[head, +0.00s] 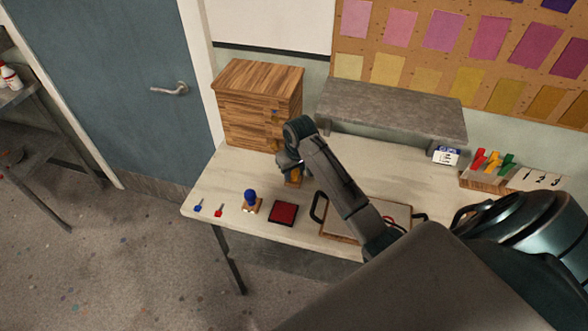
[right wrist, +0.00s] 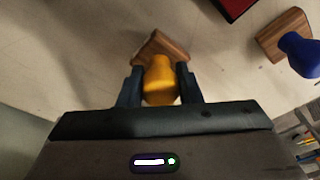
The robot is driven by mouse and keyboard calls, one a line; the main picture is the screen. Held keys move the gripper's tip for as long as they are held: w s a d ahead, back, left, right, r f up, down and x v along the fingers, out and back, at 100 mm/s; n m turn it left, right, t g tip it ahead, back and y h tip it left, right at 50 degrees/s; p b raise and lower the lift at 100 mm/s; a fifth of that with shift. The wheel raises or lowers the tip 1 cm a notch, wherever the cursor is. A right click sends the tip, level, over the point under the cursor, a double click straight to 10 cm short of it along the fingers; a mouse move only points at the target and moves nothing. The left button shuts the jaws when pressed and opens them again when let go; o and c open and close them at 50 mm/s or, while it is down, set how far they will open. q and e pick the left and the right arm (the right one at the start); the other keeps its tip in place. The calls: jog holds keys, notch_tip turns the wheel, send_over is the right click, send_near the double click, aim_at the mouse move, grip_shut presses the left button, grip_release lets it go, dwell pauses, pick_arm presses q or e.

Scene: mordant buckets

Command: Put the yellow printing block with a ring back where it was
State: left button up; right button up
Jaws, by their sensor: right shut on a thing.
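The yellow printing block (right wrist: 160,80) has a yellow knob on a wooden base. My right gripper (right wrist: 158,86) is shut on its knob, one finger on each side. In the head view my right gripper (head: 291,164) is over the table, in front of the wooden drawer chest, and the block's wooden base (head: 293,178) shows below it. The block's underside is hidden, so no ring shows. I cannot tell whether the base touches the table. My left gripper is not in view.
A blue-knobbed block (head: 250,199) stands left of a red ink pad (head: 283,213). Small blue (head: 199,206) and red (head: 219,211) items lie near the left edge. The drawer chest (head: 258,105) and grey shelf (head: 390,108) stand behind. A black-handled tray (head: 340,228) is partly under my arm.

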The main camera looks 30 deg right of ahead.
jog(key=shift+f, duration=0.45)
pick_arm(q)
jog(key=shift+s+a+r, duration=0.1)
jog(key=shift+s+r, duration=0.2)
pick_arm(e)
jog(key=shift+s, duration=0.1)
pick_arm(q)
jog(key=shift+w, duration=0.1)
pick_arm(e)
jog(key=o, duration=0.8)
jog(key=shift+f, duration=0.1)
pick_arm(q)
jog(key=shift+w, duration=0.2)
